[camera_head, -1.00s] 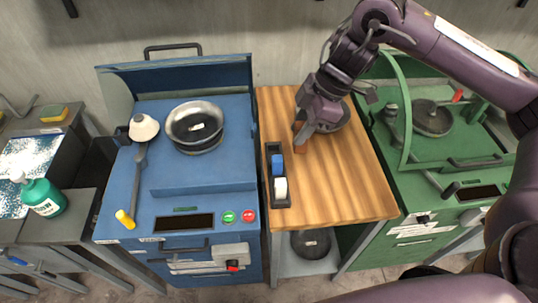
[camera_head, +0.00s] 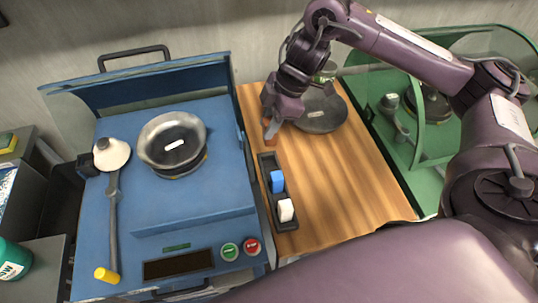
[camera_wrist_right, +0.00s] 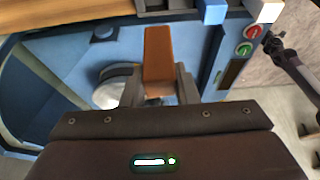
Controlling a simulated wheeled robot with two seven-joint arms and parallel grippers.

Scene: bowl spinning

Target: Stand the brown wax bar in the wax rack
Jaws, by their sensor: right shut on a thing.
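The brown wax bar (camera_head: 268,131) is held in my right gripper (camera_head: 270,122), just beyond the far end of the wax rack (camera_head: 268,160). In the right wrist view the bar (camera_wrist_right: 158,58) stands out between the two fingers of the shut gripper (camera_wrist_right: 157,90). The rack is a dark narrow tray on the wooden top. A blue bar (camera_head: 277,181) and a white bar (camera_head: 286,210) stand in its middle and near part, and its far part is empty. Part of the rack (camera_wrist_right: 155,6) shows at the wrist view's top edge. My left gripper is out of view.
A blue machine (camera_head: 190,208) with a metal bowl (camera_head: 155,132) stands left of the wooden table (camera_head: 345,190). A dark round dish (camera_head: 322,112) lies right of my right gripper. A green machine (camera_head: 437,145) stands on the right. The table's near right is clear.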

